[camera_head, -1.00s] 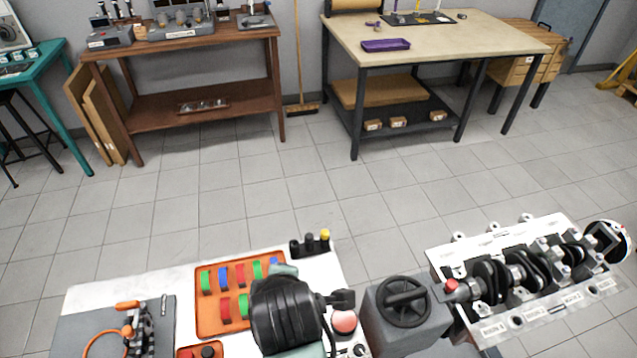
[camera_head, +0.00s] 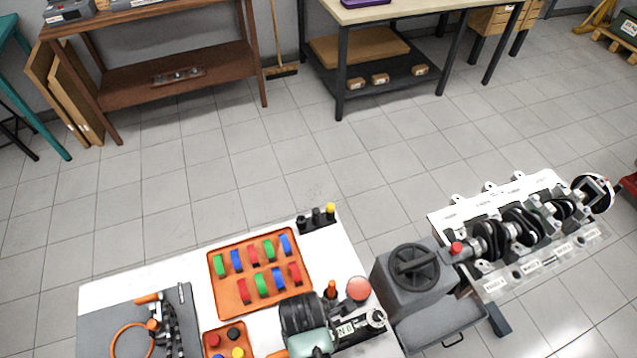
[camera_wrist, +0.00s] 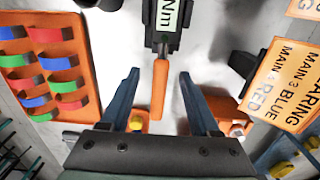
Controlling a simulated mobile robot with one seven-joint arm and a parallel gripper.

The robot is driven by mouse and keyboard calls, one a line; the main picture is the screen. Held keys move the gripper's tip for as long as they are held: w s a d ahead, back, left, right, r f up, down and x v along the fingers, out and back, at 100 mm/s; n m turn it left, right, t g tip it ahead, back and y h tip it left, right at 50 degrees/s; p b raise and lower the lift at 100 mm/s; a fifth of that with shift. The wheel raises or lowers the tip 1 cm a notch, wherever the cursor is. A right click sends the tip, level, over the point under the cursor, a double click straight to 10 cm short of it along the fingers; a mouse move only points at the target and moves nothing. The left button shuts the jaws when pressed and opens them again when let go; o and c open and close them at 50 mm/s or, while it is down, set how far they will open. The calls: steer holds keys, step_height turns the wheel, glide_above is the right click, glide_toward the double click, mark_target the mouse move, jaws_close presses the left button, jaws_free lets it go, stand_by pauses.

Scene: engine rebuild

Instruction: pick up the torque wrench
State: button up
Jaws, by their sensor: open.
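The torque wrench has an orange handle (camera_wrist: 160,88) and a dark body with a lit display reading Nm (camera_wrist: 168,14). In the head view its display (camera_head: 346,329) shows on the white table, right of my arm, which hides part of it. In the wrist view my gripper (camera_wrist: 162,98) is open, with one dark finger left and one right of the orange handle. The handle lies between the fingers, with gaps visible on both sides. I cannot tell how far above the handle the fingers are. The fingers are hidden in the head view.
An orange tray (camera_head: 216,285) of coloured bearing shells lies left of my arm. A red dome (camera_head: 359,288), an orange-topped item (camera_head: 332,289) and a grey block with a handwheel (camera_head: 415,268) stand nearby. A crankshaft in a white engine block (camera_head: 520,222) is at right.

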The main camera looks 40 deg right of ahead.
steer(key=shift+f+p, duration=0.3)
steer(key=shift+f, duration=2)
jaws_close()
steer(key=shift+r, duration=0.1)
